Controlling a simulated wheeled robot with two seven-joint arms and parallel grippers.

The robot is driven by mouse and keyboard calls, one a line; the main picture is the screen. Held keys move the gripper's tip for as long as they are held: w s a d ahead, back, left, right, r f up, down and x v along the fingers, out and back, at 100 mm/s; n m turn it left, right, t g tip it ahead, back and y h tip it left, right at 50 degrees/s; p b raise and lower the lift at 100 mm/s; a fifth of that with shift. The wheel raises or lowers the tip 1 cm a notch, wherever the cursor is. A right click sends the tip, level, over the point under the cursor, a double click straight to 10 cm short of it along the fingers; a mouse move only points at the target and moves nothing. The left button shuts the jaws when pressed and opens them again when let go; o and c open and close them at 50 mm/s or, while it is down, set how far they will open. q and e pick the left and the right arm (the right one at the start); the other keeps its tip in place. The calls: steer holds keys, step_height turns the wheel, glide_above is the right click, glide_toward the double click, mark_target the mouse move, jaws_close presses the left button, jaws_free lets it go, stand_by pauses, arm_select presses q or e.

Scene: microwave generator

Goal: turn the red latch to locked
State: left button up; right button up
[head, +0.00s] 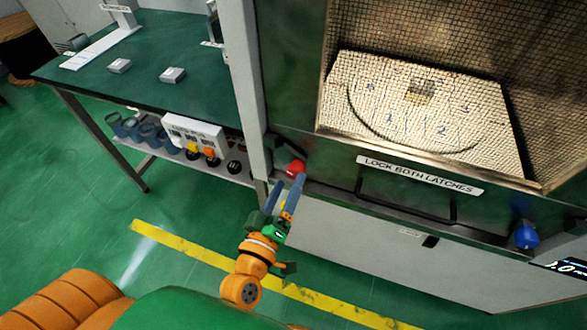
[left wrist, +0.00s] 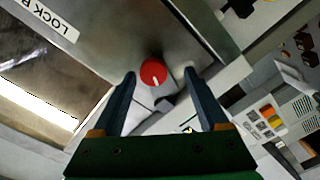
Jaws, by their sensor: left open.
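The red latch (head: 295,168) is a small round red knob at the left end of the panel's lower edge, and my left gripper (head: 286,183) is right in front of it. In the left wrist view the red latch (left wrist: 153,72) shows a white mark on its face. It lies between and beyond the two fingers of my left gripper (left wrist: 165,88), which are open and spread to either side. I cannot tell whether a finger touches it. A blue latch (head: 526,235) sits at the right end of the same edge. My right gripper is not in view.
A label reading "LOCK BOTH LATCHES" (head: 420,175) is above a black handle (head: 405,205) on the panel. A green-topped bench (head: 140,75) stands at the left, with a white box (head: 196,135) on its lower shelf. Green floor lies open in front.

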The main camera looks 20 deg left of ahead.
mark_target(294, 175)
arm_select(q)
steer(key=shift+w+d+r, duration=0.1)
steer(key=shift+w+r, duration=0.25)
steer(key=shift+w, duration=0.4)
steer(key=shift+w+d+r, duration=0.25)
steer(key=shift+w, duration=0.4)
steer(key=shift+w+a+f, duration=0.1)
steer(key=shift+w+f, duration=0.15)
steer(key=shift+w, duration=0.4)
steer(key=shift+s, duration=0.1)
steer(key=shift+c, duration=1.3)
steer(key=shift+r, duration=0.1)
jaws_close()
steer(key=shift+r+m+p, duration=0.2)
steer(key=shift+m+p, duration=0.2)
steer(key=shift+p, duration=0.35)
steer(key=shift+f, duration=0.15)
steer(key=shift+o, duration=1.3)
jaws_free()
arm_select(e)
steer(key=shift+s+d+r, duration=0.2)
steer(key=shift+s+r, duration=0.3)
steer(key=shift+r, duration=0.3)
